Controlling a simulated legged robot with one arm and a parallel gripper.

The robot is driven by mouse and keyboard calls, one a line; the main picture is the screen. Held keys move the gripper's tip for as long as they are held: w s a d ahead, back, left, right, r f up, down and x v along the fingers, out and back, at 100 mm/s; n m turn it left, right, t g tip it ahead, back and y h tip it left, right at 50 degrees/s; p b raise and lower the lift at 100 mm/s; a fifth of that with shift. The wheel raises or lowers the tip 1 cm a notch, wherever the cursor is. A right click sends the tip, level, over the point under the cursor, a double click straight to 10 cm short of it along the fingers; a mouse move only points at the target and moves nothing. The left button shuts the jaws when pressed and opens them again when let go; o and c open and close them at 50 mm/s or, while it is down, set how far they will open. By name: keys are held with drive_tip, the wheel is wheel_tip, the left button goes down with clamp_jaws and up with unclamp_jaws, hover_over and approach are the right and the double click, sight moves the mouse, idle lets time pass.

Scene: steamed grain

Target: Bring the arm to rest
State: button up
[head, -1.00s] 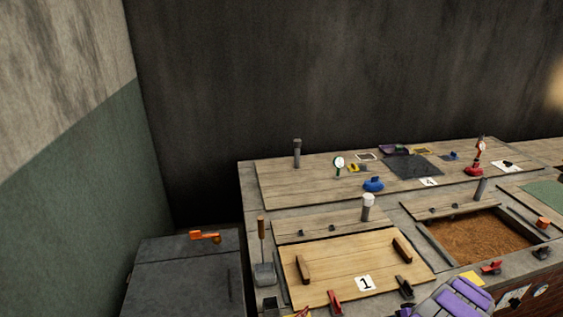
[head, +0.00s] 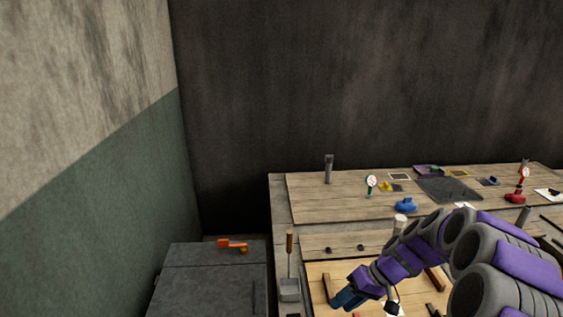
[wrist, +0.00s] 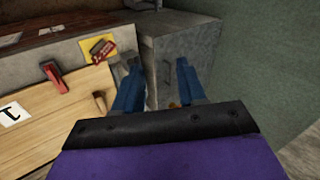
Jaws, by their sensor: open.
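My gripper (head: 346,298) is at the end of my purple and grey arm, which reaches in from the lower right of the head view. Its blue fingers hang over the light wooden lid (head: 312,272) marked 1. In the wrist view the two blue fingers of my gripper (wrist: 158,82) stand apart with nothing between them. The lid (wrist: 62,125) is left of the fingers there, and the grey box is beyond them.
The dark grey box (head: 205,285) stands left of the bench, with an orange-handled tool (head: 233,244) on top. A small shovel (head: 289,285) is beside the lid. The green and grey wall (head: 110,190) closes off the left.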

drive_tip(key=s+a+r+g+h, duration=0.1)
drive_tip(key=s+a+r+h, duration=0.15)
drive_tip(key=s, duration=0.45)
drive_tip(key=s+a+r+h, duration=0.1)
drive_tip(key=s+r, duration=0.3)
drive_tip(key=s, duration=0.4)
drive_tip(key=s+a+r+g+h, duration=0.1)
drive_tip(key=s+a+r, duration=0.15)
drive_tip(key=s, duration=0.45)
drive_tip(key=s+d+r+m+h, duration=0.1)
drive_tip(key=s+d+m+h, duration=0.1)
drive_tip(key=s, duration=0.8)
drive_tip(key=shift+s+d+m+h, duration=0.3)
drive_tip(key=shift+s+d+h, duration=0.15)
drive_tip(key=shift+d, duration=0.2)
